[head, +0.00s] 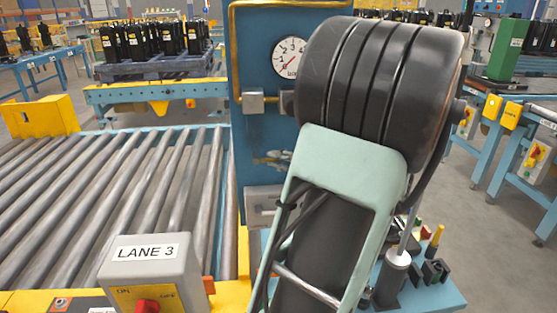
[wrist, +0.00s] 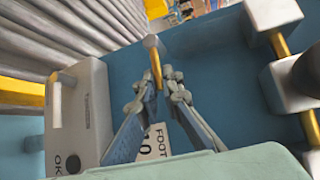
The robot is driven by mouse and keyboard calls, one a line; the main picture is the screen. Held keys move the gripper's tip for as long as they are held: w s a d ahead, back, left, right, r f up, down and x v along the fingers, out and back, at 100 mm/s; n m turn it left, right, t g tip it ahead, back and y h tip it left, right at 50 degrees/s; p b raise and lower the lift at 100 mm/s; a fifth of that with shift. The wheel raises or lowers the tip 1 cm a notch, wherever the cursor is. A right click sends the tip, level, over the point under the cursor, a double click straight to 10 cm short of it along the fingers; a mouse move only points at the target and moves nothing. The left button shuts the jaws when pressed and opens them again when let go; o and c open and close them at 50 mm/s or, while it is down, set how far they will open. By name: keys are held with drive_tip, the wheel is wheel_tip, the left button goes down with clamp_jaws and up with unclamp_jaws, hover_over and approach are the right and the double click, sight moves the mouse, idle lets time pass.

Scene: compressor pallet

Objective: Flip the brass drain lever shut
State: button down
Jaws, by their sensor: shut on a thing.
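The brass drain lever (wrist: 156,64) stands out from a small grey block (wrist: 151,42) on the blue panel (wrist: 205,65) in the wrist view. My gripper (wrist: 158,84) is closed around the lever, with a fingertip on each side of it. In the head view only the tips of my gripper (head: 276,158) show past my arm, low on the blue panel (head: 258,60). The lever cannot be made out clearly there. My arm hides much of the panel's right side.
A brass pipe with grey blocks (wrist: 290,82) runs beside the lever. A grey box (wrist: 92,105) is on its other side. A dial gauge (head: 291,58) sits above on the panel. The roller conveyor (head: 110,190) and LANE 3 box (head: 150,270) lie left.

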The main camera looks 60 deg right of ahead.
drive_tip(key=c, duration=2.1)
unclamp_jaws()
drive_tip(key=v, duration=1.2)
